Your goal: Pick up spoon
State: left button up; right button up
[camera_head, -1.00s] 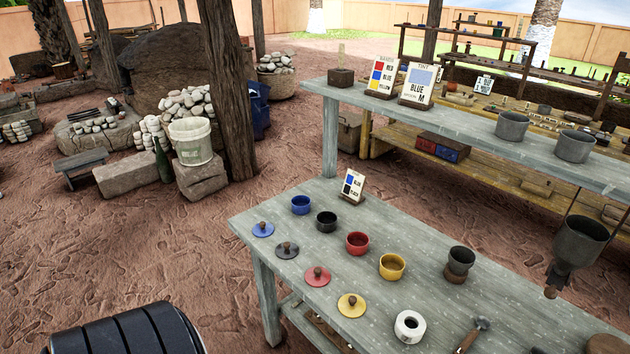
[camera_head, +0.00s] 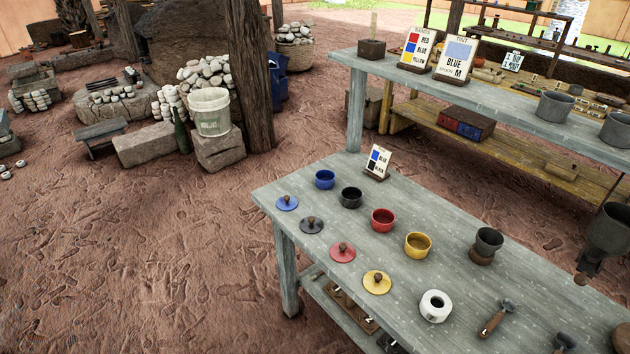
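A small tool with a wooden handle and a dark metal head (camera_head: 494,321) lies on the grey table (camera_head: 305,213) near its front edge, right of the white jar (camera_head: 435,306). It looks like a spoon or scoop, but it is too small to be sure. Part of another dark tool (camera_head: 563,343) shows at the bottom edge to its right, cut off by the frame. Neither of my grippers is in view.
Blue (camera_head: 325,179), black (camera_head: 350,197), red (camera_head: 382,220) and yellow (camera_head: 417,244) cups stand on the table with matching lids in front. A raised shelf (camera_head: 480,109) stands behind. Open ground lies left.

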aim_at(508, 306)
jog(key=z, duration=1.2)
